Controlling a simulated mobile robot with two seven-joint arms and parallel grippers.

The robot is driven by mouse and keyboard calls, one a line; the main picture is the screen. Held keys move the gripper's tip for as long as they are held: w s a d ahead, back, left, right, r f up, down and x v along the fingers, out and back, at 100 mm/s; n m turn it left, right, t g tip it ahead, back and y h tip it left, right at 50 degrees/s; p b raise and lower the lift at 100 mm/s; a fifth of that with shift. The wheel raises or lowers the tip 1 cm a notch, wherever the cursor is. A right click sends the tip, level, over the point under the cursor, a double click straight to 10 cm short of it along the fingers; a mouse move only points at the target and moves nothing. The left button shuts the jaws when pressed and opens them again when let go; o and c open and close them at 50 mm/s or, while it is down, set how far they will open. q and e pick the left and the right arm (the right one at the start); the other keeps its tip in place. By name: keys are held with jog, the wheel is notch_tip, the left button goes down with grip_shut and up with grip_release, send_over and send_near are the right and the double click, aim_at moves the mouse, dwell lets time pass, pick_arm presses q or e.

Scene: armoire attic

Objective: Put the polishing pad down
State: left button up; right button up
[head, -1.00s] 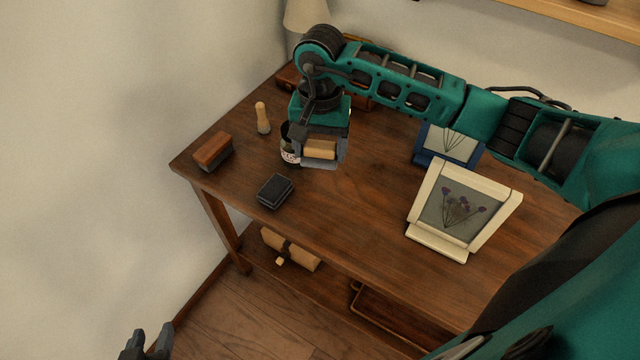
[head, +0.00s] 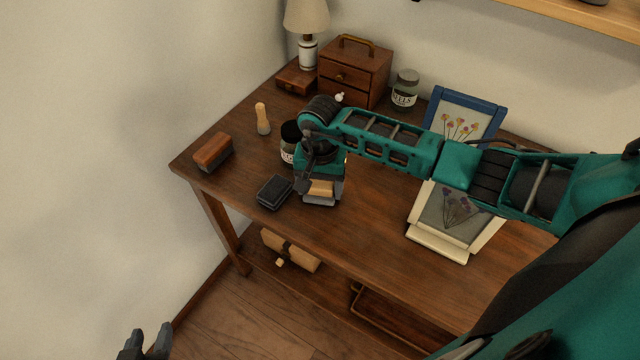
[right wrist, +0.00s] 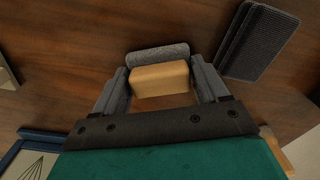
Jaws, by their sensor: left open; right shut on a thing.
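The polishing pad (head: 321,187), a tan block with a grey felt face, is held in my right gripper (head: 319,194) low over the front part of the wooden table (head: 370,225). In the right wrist view the pad (right wrist: 160,80) sits between the two fingers of the right gripper (right wrist: 163,85), with its grey felt strip beyond it. I cannot tell whether the pad touches the tabletop. My left gripper (head: 147,344) is open and empty at the bottom left, over the floor and away from the table.
A dark ribbed block (head: 275,191) lies just left of the pad. A brown brush (head: 213,152), a small wooden-handled tool (head: 262,118) and a dark-lidded jar (head: 289,143) stand nearby. A cream picture frame (head: 437,244) is to the right. Tabletop between pad and frame is clear.

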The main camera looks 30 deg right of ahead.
aim_at(320, 185)
jog(key=shift+f, duration=0.1)
jog(key=shift+f, duration=0.15)
jog(key=o, duration=0.9)
jog(key=shift+o, duration=0.2)
jog(key=shift+r, duration=0.65)
notch_tip(320, 185, up, 11)
jog(key=shift+r, duration=0.15)
jog(key=shift+s, duration=0.1)
